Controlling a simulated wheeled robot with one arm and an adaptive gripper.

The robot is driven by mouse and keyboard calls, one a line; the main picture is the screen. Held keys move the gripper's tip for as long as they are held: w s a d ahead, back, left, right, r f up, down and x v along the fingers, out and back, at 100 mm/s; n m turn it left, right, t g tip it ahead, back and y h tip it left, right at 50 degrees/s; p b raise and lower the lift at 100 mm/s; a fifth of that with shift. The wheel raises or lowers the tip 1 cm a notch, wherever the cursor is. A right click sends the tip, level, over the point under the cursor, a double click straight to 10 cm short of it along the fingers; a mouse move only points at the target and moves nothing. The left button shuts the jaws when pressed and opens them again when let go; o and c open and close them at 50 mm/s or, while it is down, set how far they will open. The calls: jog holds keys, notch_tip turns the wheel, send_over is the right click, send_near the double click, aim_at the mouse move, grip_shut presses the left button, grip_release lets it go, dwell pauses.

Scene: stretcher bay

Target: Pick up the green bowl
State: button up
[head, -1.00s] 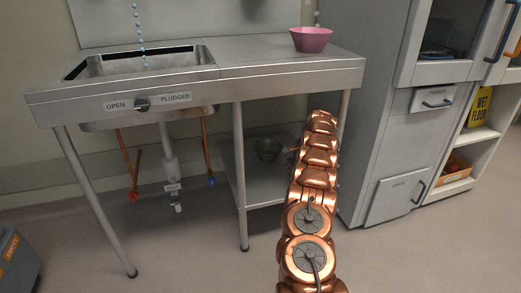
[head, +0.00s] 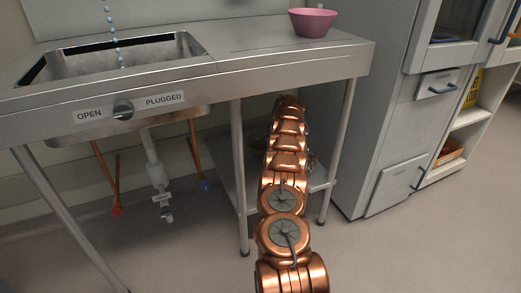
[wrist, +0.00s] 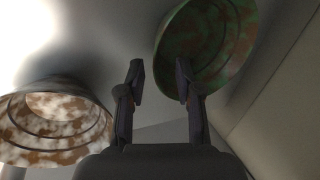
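The green bowl (wrist: 212,45) shows in the wrist view at the upper right, mottled with reddish-brown patches. My gripper (wrist: 160,75) is open, with two dark fingers apart and nothing between them. The bowl is beyond the fingertips and to their right; the right fingertip overlaps its left edge in the picture. I cannot tell whether they touch. In the head view my copper arm reaches under the steel sink table (head: 290,62) towards its lower shelf (head: 319,181) and hides the gripper.
A second bowl (wrist: 52,122), whitish with rusty patches, is at the left in the wrist view. A pink bowl (head: 313,22) stands on the tabletop. Table legs (head: 340,140) flank my arm. A grey cabinet (head: 395,130) is to the right. The floor in front is clear.

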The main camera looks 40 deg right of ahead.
jog(key=b+x, duration=0.2)
jog(key=x, duration=0.1)
jog(key=shift+s+a+f, duration=0.15)
jog(key=shift+s+a, duration=0.05)
jog(key=shift+s, duration=0.1)
jog(key=shift+b+x, duration=0.3)
jog(key=shift+x, duration=0.7)
jog(key=shift+w, duration=0.15)
grip_shut()
